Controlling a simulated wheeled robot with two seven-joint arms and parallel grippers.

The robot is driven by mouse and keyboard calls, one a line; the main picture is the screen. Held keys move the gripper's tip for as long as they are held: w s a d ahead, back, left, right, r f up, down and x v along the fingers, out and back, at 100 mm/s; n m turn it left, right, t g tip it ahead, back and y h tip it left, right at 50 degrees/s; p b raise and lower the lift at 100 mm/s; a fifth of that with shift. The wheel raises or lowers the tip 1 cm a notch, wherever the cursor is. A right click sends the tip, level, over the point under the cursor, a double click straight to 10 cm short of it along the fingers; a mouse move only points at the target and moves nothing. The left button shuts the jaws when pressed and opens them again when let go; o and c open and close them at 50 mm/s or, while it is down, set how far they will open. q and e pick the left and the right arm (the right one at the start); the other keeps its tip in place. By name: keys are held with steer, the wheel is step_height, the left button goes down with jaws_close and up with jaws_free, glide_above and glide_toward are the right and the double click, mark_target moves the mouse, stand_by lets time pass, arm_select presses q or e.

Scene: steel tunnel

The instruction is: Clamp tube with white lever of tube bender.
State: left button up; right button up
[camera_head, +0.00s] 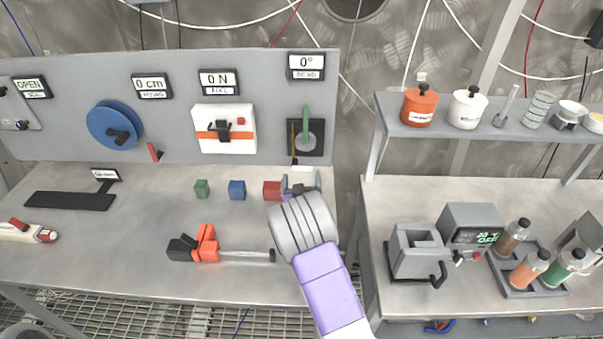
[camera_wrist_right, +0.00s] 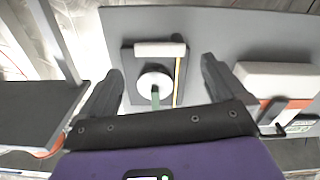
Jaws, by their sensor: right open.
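The tube bender (camera_head: 319,151) is mounted at the right end of the grey wall panel. It has a black plate, a round white disc, an upright green lever (camera_head: 306,124) and a white lever (camera_head: 302,168) at its lower edge. A thin yellowish tube (camera_head: 292,142) stands beside the disc. In the right wrist view the white lever (camera_wrist_right: 160,49) lies across the plate, with the tube (camera_wrist_right: 179,82) near its end. My right gripper (camera_head: 301,184) is open and empty, below and in front of the bender; its fingers (camera_wrist_right: 162,85) appear on either side of the bender.
Green, blue (camera_head: 237,190) and red blocks stand on the bench left of my right gripper. A black and orange tool (camera_head: 205,246) lies in front. A white box (camera_head: 224,129) and a blue wheel (camera_head: 113,125) are on the panel. A second bench stands right.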

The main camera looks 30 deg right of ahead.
mark_target(303, 169)
steer(key=shift+x, duration=2)
steer(key=shift+c, duration=0.2)
steer(key=c, duration=1)
steer(key=shift+o, duration=0.2)
steer(key=m+b, duration=0.1)
steer(key=b, duration=0.2)
steer(key=shift+f, duration=0.35)
steer(key=shift+m+b, duration=0.5)
steer(key=shift+m, duration=0.2)
